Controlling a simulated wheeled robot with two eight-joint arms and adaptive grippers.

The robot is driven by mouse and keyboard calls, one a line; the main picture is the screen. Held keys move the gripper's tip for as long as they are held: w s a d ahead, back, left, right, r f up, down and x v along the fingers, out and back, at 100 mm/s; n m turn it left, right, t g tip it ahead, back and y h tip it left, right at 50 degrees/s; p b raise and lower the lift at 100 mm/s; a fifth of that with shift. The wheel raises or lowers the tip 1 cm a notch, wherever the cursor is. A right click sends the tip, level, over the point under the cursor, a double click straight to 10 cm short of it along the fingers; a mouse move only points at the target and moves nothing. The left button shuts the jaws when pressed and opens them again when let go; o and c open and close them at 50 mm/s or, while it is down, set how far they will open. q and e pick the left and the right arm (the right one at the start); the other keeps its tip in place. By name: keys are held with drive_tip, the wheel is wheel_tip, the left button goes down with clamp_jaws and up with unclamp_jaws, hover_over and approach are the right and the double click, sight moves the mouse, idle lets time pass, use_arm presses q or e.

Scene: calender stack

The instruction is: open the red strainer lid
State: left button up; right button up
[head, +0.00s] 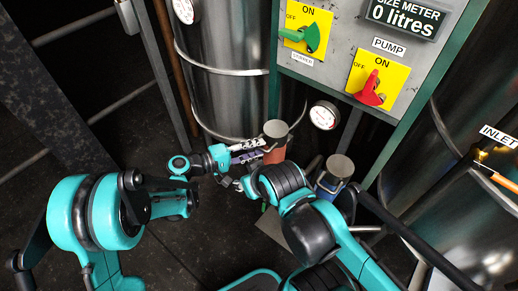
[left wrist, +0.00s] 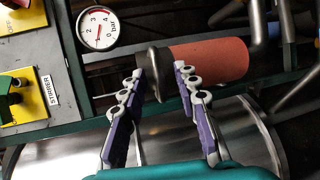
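The red strainer (head: 275,152) is a short upright red cylinder with a closed round grey lid (head: 276,129), in front of the tall steel tank. In the left wrist view, the red body (left wrist: 210,60) lies sideways and its dark lid (left wrist: 156,74) shows edge-on. My left gripper (head: 258,150) is beside the strainer's upper left side. Its purple fingers (left wrist: 160,72) are spread, with the lid's edge between the tips; I see gaps, but contact is unclear. My right arm crosses in front; its gripper (head: 230,183) is small, dark and partly hidden.
A blue strainer (head: 335,177) with a grey lid stands to the right. The grey control panel (head: 340,62) with green and red switches hangs above. A pressure gauge (head: 324,115) is behind the strainers. Pipes and the steel tank (head: 225,75) crowd the back; dark floor is free at left.

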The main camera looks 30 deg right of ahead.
use_arm(q)
drive_tip(key=shift+x, duration=0.9)
drive_tip(key=shift+r, duration=0.1)
clamp_jaws()
drive_tip(key=shift+r, duration=0.1)
